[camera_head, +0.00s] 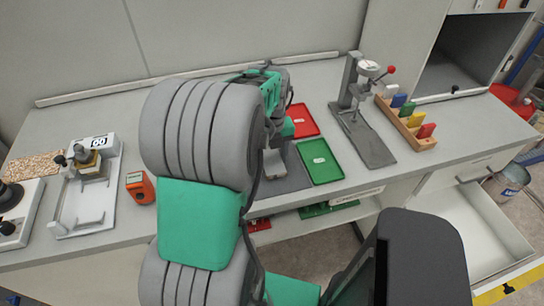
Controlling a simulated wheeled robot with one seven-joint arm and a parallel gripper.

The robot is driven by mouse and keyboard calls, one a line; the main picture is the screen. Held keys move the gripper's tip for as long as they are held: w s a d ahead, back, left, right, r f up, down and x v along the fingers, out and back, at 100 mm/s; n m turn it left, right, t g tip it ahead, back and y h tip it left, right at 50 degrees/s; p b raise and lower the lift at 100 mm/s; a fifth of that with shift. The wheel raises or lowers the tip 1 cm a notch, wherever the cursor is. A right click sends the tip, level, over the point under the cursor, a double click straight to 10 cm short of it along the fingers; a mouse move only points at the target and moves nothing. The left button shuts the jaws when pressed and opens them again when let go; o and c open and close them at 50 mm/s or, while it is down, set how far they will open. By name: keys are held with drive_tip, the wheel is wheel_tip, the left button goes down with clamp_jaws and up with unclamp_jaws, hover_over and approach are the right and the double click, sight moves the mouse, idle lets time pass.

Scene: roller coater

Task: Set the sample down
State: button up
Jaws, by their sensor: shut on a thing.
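My gripper (277,142) is at the middle of the bench, mostly hidden behind my own grey and green arm. It is shut on a small pale grey plate, the sample (274,165), which hangs below it with a brownish lower edge. The sample is over or at the left part of a dark grey mat (296,180). I cannot tell whether it touches the mat. The fingertips are too small and covered to make out.
A green tray (320,162) and a red tray (300,121) lie right of the gripper. Farther right are a gauge stand (360,100) and a wooden rack (405,124) of coloured blocks. An orange device (139,188) and a white coater (88,190) stand left.

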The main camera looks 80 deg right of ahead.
drive_tip(key=shift+f, duration=0.35)
drive_tip(key=shift+f, duration=0.1)
drive_tip(key=o, duration=1.4)
